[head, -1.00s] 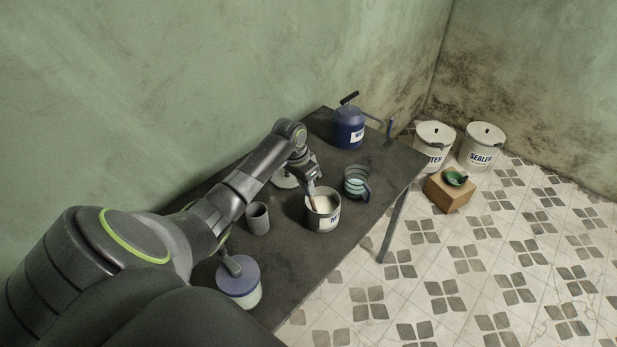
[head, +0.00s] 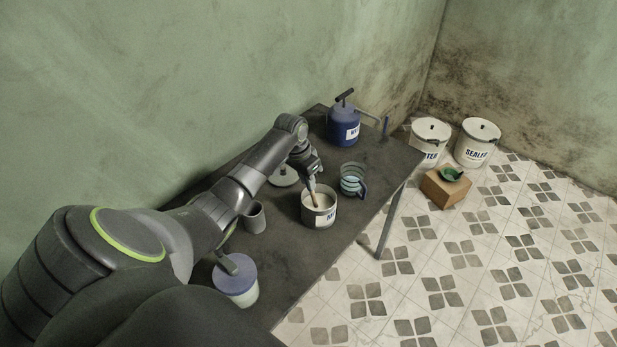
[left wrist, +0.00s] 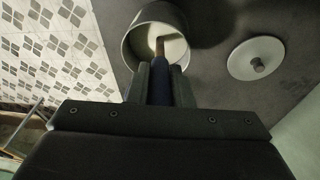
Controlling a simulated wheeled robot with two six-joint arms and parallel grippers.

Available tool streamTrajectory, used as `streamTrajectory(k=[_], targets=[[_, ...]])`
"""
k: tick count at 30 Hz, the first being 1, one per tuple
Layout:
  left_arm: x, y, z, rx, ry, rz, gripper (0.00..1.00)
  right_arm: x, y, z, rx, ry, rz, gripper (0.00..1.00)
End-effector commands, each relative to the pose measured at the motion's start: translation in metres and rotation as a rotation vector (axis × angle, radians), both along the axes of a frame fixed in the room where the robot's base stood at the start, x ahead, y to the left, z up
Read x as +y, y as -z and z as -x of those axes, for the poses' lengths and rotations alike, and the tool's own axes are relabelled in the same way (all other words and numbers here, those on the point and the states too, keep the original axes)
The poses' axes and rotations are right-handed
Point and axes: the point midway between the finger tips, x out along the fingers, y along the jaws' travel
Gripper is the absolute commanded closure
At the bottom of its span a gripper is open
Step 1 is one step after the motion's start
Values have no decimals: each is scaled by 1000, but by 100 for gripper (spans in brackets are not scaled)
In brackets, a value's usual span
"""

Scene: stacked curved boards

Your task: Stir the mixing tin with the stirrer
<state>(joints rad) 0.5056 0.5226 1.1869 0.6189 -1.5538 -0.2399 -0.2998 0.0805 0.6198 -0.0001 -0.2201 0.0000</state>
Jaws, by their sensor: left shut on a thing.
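The mixing tin (head: 319,217) stands upright on the dark table, open at the top with pale liquid inside. It also shows in the left wrist view (left wrist: 134,50). My left gripper (head: 311,176) is above the tin, shut on the stirrer (head: 313,194). The stirrer has a dark blue handle in the left wrist view (left wrist: 162,84). Its wooden lower end reaches down inside the tin's rim, into the pale liquid. How deep it goes is hidden. My right gripper is not in view.
A lid with a knob (head: 283,178) lies behind the tin. A grey cup (head: 255,217) stands left, a ringed glass mug (head: 351,180) right. A blue labelled can (head: 343,126) stands at the far end, a purple-lidded jar (head: 236,279) near. Sealer bucket (head: 477,142) and box (head: 445,188) are on the floor.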

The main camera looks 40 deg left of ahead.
Motion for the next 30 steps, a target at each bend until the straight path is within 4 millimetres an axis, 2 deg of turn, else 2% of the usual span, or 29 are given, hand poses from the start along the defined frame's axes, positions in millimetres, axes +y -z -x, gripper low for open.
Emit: streamTrajectory(k=[5, 30], targets=[[1, -3, 0, -2, 0, -1, 100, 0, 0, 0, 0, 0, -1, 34], [8, -69, 10, -3, 0, 0, 100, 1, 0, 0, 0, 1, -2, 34]])
